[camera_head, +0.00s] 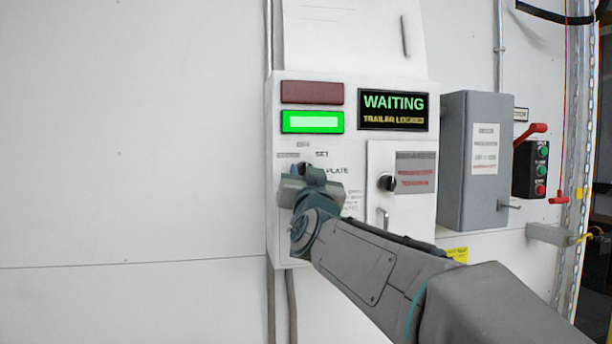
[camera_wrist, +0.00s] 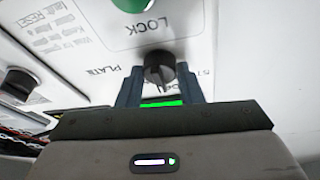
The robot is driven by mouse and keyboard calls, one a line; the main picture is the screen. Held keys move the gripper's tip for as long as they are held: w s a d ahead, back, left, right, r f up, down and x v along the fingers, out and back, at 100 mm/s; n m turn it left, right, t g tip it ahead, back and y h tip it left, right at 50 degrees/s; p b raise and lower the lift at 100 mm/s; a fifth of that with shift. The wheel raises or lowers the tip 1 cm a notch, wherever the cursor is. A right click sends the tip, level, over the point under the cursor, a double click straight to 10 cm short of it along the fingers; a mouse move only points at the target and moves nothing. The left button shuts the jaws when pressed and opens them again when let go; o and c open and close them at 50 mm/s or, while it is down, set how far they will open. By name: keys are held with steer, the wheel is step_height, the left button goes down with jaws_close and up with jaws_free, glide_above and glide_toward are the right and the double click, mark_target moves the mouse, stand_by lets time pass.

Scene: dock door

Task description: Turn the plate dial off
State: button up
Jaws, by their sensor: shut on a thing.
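The plate dial (camera_wrist: 158,72) is a round black knob on the white control panel (camera_head: 352,134). In the wrist view it sits between the two fingers of my gripper (camera_wrist: 160,88), beside the lettering "PLATE", with "LOCK" printed nearby. My gripper is shut on the dial. In the head view my gripper (camera_head: 303,172) is at the panel's left side, and it and my arm largely hide the dial. The exact angle of the dial's pointer is hard to tell.
A green lamp (camera_head: 312,122) is lit below a dark red one (camera_head: 312,92). A display (camera_head: 393,109) reads "WAITING". A second black knob (camera_head: 386,183) is on the panel's small door. A grey box (camera_head: 474,160) with a red lever stands to the right.

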stand_by(0.4)
steer(key=o, duration=1)
steer(key=b+v, duration=0.2)
steer(key=v, duration=1.2)
steer(key=shift+b, duration=0.35)
steer(key=shift+w+a, duration=0.1)
steer(key=s+d+f+n+g+y+p, duration=0.15)
steer(key=f+g, duration=0.35)
steer(key=f, duration=0.5)
steer(key=s+d+f+n+g+h+p, duration=0.15)
steer(key=f+g, duration=0.35)
steer(key=f, duration=0.5)
steer(key=s+d+f+g+p, duration=0.1)
steer(key=s+d+f+g, duration=0.1)
steer(key=s+f+g, duration=0.1)
steer(key=s+d+f+m+g+h+p, duration=0.1)
steer(key=s+d+f+g, duration=0.2)
steer(key=s+f, duration=0.3)
steer(key=s+d+f+g+p, duration=0.1)
steer(key=s+d+f+g, duration=0.2)
steer(key=s+f, duration=0.2)
steer(key=shift+s+d+f+m+h, duration=0.1)
steer(key=shift+s+d+m+h, duration=0.25)
steer(key=shift+s, duration=0.25)
